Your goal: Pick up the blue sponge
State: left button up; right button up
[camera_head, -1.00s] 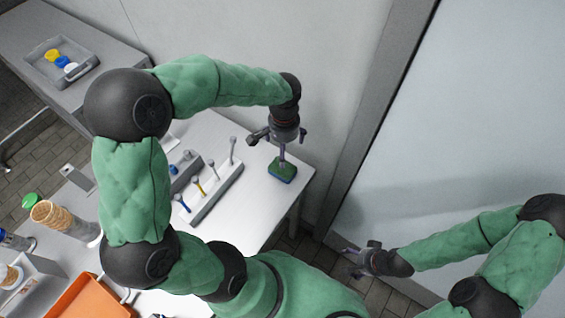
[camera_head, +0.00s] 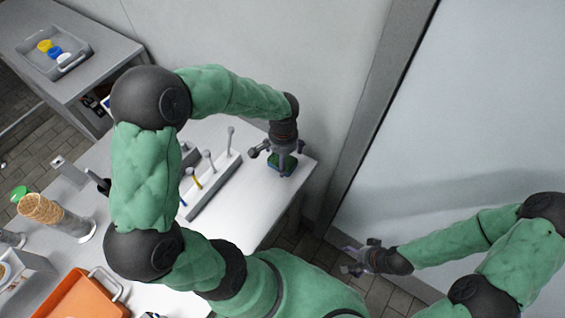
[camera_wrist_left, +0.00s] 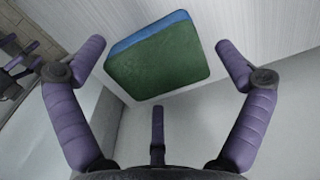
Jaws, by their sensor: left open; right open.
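The sponge (camera_head: 283,166) has a green top and a blue lower layer. It lies on the white table near its right corner. In the left wrist view the sponge (camera_wrist_left: 158,58) shows large, ahead of the fingers and between their tips. My left gripper (camera_head: 279,160) is directly above the sponge and hides part of it in the head view. Its purple fingers (camera_wrist_left: 160,60) are spread wide on both sides of the sponge, and it holds nothing. My right gripper (camera_head: 352,259) is open and empty, off the table at the lower right.
A white rack (camera_head: 213,186) with several upright utensils stands left of the sponge. An orange tray (camera_head: 82,300) and a stack of cones (camera_head: 42,208) are farther left. A grey tray (camera_head: 78,62) sits on the back table. A wall lies behind the sponge.

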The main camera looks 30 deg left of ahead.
pick_arm(q)
jog(key=c, duration=0.9)
jog(key=shift+o, duration=0.2)
jog(key=shift+r, duration=0.1)
jog(key=shift+r, duration=0.35)
jog(key=r, duration=0.1)
jog(key=r+p, duration=0.1)
jog(key=r, duration=0.1)
jog(key=shift+s+d+r+p, duration=0.1)
jog(key=shift+s+d+p, duration=0.1)
jog(key=shift+p, duration=0.1)
jog(key=s+r, duration=0.1)
jog(key=s+d+r+p, duration=0.1)
jog(key=r, duration=0.1)
jog(key=s+d+r+p, duration=0.1)
jog(key=r, duration=0.1)
jog(key=shift+d, duration=0.2)
jog(key=s+d+r+p, duration=0.2)
jog(key=s+d+r, duration=0.2)
jog(key=s, duration=0.3)
jog(key=shift+s+d, duration=0.4)
jog(key=shift+d, duration=0.45)
